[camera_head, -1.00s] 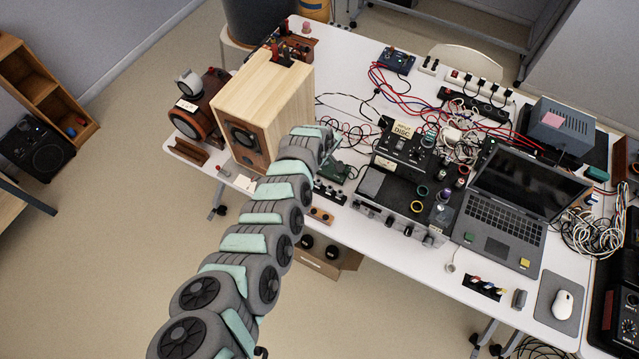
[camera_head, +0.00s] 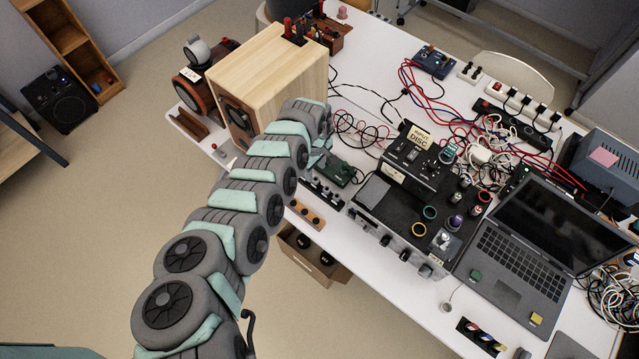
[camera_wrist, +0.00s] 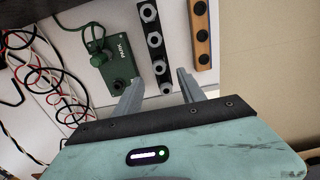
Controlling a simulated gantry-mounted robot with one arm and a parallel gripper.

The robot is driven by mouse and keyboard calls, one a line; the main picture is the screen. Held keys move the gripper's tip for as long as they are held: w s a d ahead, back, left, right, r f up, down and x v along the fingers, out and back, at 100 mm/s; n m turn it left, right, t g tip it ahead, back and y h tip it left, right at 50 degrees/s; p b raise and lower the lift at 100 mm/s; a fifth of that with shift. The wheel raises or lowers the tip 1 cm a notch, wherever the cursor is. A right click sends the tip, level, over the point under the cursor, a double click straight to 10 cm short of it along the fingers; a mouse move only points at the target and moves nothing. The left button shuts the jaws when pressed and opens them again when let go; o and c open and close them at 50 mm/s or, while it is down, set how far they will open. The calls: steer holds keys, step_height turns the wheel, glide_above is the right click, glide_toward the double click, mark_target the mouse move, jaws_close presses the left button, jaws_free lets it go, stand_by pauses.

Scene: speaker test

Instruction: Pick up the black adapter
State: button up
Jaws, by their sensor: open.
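No single black adapter stands out clearly. Several black plugs (camera_head: 526,101) sit in a white power strip at the back right in the head view. A small dark piece (camera_head: 405,92) lies on a black cable behind the mixer-like box; I cannot tell whether either is the adapter. My gripper (camera_wrist: 158,90) is open and empty in the wrist view. Its fingers point at a black strip with grey knobs (camera_wrist: 155,42), apart from it as far as I can tell. In the head view my gripper is mostly hidden behind my arm, beside the wooden speaker (camera_head: 262,72).
A green box (camera_wrist: 115,68) and a wooden strip with black knobs (camera_wrist: 200,35) flank the black strip. Red, white and black cables (camera_wrist: 45,85) lie left of them. The black box marked DISC (camera_head: 415,165) and a laptop (camera_head: 510,265) crowd the table's right.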

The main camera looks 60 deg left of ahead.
mark_target(316, 182)
step_height(316, 182, down, 3)
steer(key=shift+f+b, duration=0.15)
steer(key=shift+b, duration=0.4)
step_height(316, 182, down, 5)
steer(key=b, duration=0.3)
steer(key=shift+w+d+f+b, duration=0.1)
steer(key=shift+f+b, duration=0.05)
steer(key=shift+b, duration=0.15)
steer(key=shift+c, duration=0.5)
jaws_close()
